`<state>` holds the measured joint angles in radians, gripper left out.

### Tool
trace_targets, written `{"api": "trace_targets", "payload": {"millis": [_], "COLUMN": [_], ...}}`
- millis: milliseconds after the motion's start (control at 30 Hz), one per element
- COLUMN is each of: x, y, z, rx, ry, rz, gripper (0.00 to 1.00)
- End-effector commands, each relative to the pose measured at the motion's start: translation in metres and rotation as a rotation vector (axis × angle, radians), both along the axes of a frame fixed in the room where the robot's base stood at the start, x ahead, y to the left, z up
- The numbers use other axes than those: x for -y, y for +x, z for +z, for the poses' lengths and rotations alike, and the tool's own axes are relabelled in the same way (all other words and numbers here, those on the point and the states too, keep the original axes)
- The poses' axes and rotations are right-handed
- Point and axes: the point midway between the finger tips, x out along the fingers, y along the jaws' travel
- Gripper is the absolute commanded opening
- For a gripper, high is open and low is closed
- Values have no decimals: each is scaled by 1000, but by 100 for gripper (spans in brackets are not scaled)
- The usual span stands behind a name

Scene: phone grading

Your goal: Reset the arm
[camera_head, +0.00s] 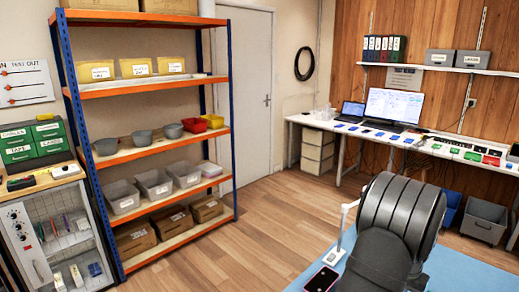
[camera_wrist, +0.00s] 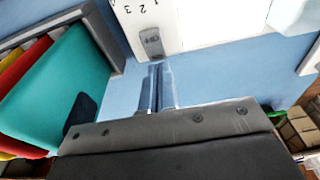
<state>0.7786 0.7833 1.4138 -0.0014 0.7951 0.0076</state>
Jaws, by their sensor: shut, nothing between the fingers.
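My gripper (camera_wrist: 157,75) shows in the wrist view as two thin fingers closed together with nothing between them. It is above the blue work surface (camera_wrist: 215,82), just below a white board marked 1 2 3 (camera_wrist: 195,22). My dark ribbed arm fills the lower right of the head view and hides much of the bench there; the gripper tips are not visible in that view. A phone with a dark screen (camera_head: 322,279) lies on the blue mat (camera_head: 462,272) beside my arm.
In the wrist view, a grey-framed holder with teal, red and yellow panels (camera_wrist: 62,80) is close on the left. A small grey piece (camera_wrist: 152,41) is on the white board's edge. In the head view, a white stand (camera_head: 340,238) rises beside my arm. Open floor (camera_head: 265,225) lies beyond.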

Motion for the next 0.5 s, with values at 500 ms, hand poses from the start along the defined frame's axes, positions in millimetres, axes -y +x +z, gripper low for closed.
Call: {"api": "trace_targets", "payload": {"millis": [500], "x": [0], "y": [0], "z": [-1], "rx": [1], "ry": [-1], "rz": [0], "gripper": [0]}}
